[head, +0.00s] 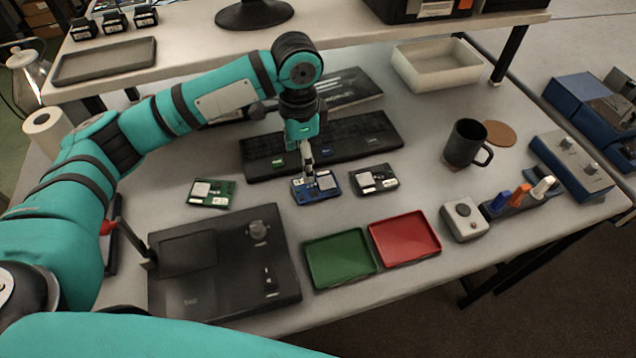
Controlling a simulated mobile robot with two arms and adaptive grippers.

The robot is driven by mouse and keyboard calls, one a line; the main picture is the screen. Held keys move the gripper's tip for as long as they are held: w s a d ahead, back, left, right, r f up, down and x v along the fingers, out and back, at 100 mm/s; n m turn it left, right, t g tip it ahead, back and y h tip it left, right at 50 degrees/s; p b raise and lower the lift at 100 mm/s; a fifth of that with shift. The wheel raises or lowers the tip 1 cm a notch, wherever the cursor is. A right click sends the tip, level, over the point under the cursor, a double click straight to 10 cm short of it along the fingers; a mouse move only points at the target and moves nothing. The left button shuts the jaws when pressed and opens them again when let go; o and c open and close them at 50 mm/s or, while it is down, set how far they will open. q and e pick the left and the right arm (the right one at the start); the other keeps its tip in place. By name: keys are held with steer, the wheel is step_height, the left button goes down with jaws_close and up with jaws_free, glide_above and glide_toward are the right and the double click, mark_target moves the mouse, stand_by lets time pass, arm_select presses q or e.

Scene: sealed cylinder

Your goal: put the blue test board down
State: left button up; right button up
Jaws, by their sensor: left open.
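The blue test board (327,184) lies flat on the table, between a green board (212,193) on its left and a black board (374,179) on its right. My left gripper (308,169) points down at the blue board, with its fingertips at the board's upper part. It is open. The fingers cover a small part of the board, and I cannot tell whether they touch it. My right gripper is not in view.
A black keyboard (370,136) lies just behind the boards. In front are a green tray (340,257), a red tray (405,237) and a black test device (210,285). A dark mug (463,143) stands at right. Bare table surrounds the boards' front side.

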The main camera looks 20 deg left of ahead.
mark_target(305, 189)
arm_select(q)
step_height(305, 189, down, 3)
steer(key=shift+a+f, duration=0.1)
steer(key=shift+f, duration=0.3)
steer(key=shift+s+f+p, duration=0.1)
steer(key=shift+f+p, duration=0.25)
steer(key=shift+p, duration=0.05)
steer(key=f, duration=0.2)
steer(key=f+p, duration=0.1)
steer(key=shift+d+f, duration=0.25)
steer(key=shift+f, duration=0.5)
steer(key=c, duration=1)
steer(key=shift+r, duration=0.1)
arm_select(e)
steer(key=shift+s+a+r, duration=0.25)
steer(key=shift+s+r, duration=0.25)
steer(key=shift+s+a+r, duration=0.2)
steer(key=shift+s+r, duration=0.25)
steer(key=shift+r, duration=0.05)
